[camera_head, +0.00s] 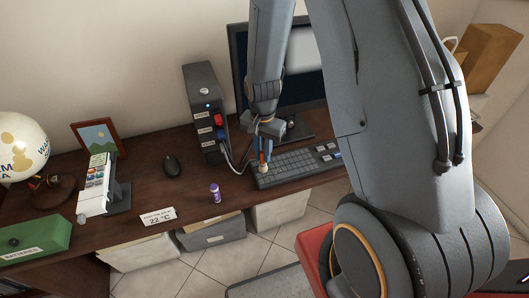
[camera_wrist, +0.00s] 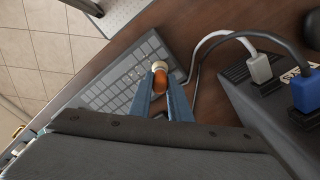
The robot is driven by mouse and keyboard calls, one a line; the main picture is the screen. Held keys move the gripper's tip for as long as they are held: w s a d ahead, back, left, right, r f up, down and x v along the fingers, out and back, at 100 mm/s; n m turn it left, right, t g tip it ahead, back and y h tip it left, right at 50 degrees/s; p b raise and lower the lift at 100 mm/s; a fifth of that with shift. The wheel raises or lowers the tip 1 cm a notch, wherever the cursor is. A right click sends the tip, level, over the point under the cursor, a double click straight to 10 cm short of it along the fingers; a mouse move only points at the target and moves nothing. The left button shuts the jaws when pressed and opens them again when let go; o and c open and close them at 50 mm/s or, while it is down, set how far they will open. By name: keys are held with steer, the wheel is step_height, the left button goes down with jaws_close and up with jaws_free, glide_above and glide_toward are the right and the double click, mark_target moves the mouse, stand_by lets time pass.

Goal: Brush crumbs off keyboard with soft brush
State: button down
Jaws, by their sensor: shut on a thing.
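The dark grey keyboard (camera_head: 298,164) lies on the brown desk in front of the monitor. It also shows in the wrist view (camera_wrist: 117,88), with a few small pale specks on its keys that may be crumbs. My gripper (camera_head: 266,146) is over the keyboard's left end, pointing down. Its two blue fingers (camera_wrist: 163,98) are shut on the soft brush (camera_wrist: 160,78), which shows an orange body and a cream end. The brush also shows in the head view (camera_head: 264,160). I cannot tell whether it touches the keys. Its bristles are not clearly visible.
A black computer tower (camera_head: 206,108) with plugged cables stands close left of my gripper. The monitor (camera_head: 306,90) is behind. A mouse (camera_head: 171,164), a small purple bottle (camera_head: 215,194) and a temperature card (camera_head: 158,216) are on the desk. The desk between mouse and bottle is bare.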

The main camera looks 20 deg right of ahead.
steer(key=shift+r, duration=0.1)
steer(key=shift+r+p, duration=2.55)
steer(key=shift+r, duration=0.9)
steer(key=c, duration=2.3)
jaws_free()
jaws_close()
steer(key=shift+f, duration=0.1)
steer(key=shift+f, duration=0.1)
steer(key=shift+s+f+b, duration=0.25)
steer(key=shift+f+b, duration=0.25)
steer(key=shift+f, duration=0.4)
steer(key=shift+s+f+b, duration=0.2)
steer(key=shift+f+b, duration=0.35)
steer(key=shift+f, duration=0.4)
steer(key=shift+s+f+b, duration=0.25)
steer(key=shift+f+b, duration=0.25)
steer(key=shift+f, duration=0.4)
